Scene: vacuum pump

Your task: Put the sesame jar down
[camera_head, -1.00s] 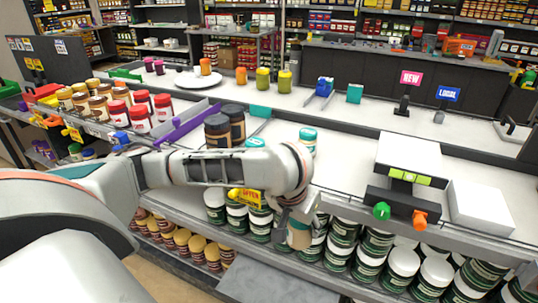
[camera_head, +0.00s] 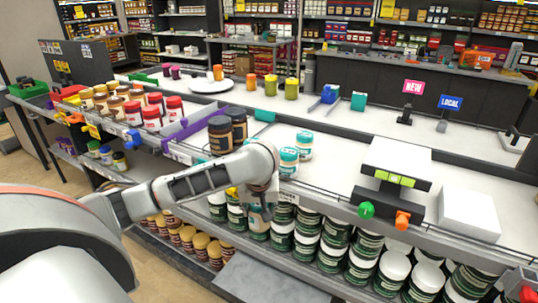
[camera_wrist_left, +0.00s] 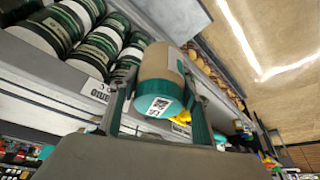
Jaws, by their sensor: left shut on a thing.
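My left gripper (camera_head: 262,198) points down in front of the shelf edge and is shut on the sesame jar. The jar (camera_head: 258,222) has a tan body and shows partly below the gripper. The left wrist view shows the jar (camera_wrist_left: 163,85) between the two fingers, with its teal lid and a white barcode label towards the camera. It is held in front of the lower shelf of dark green jars (camera_head: 305,228). Two similar teal-lidded jars (camera_head: 289,162) (camera_head: 304,145) stand on the counter just behind the gripper. My right gripper is not in view.
Two dark brown jars (camera_head: 220,135) stand left of the teal-lidded ones, beside a purple divider (camera_head: 187,127). Red-lidded jars (camera_head: 152,117) are further left. A scale-like device (camera_head: 396,165) and white box (camera_head: 469,215) stand right. The counter (camera_head: 335,150) between is clear.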

